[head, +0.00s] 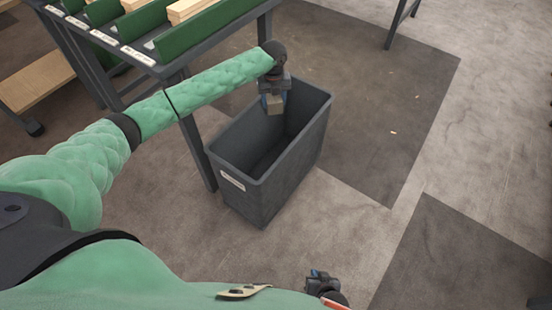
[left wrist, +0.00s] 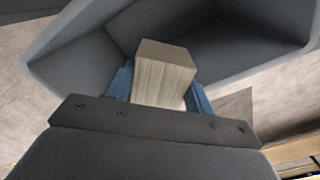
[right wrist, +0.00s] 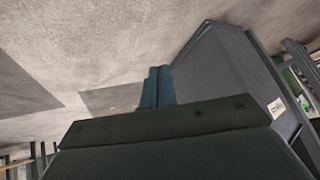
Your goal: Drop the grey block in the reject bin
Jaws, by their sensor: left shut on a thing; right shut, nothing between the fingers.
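The grey block (head: 273,104) is held between the fingers of my left gripper (head: 273,97). In the left wrist view the block (left wrist: 165,75) sits between two blue fingers, with the bin's inside behind it. The reject bin (head: 228,184) is a dark grey, open-topped bin on the floor with a white label on its near side. The block hangs over the bin's opening, near its far end. My right gripper (head: 320,275) is low at the front of the head view, away from the bin. In the right wrist view its fingers (right wrist: 157,87) are together and empty.
A dark-framed rack (head: 190,120) with green-edged lanes (head: 200,30) stands left of and behind the bin, its leg close to the bin's side. Light wooden pieces (head: 188,10) lie in the lanes. A wooden-topped cart (head: 35,82) is at far left. The floor right of the bin is open.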

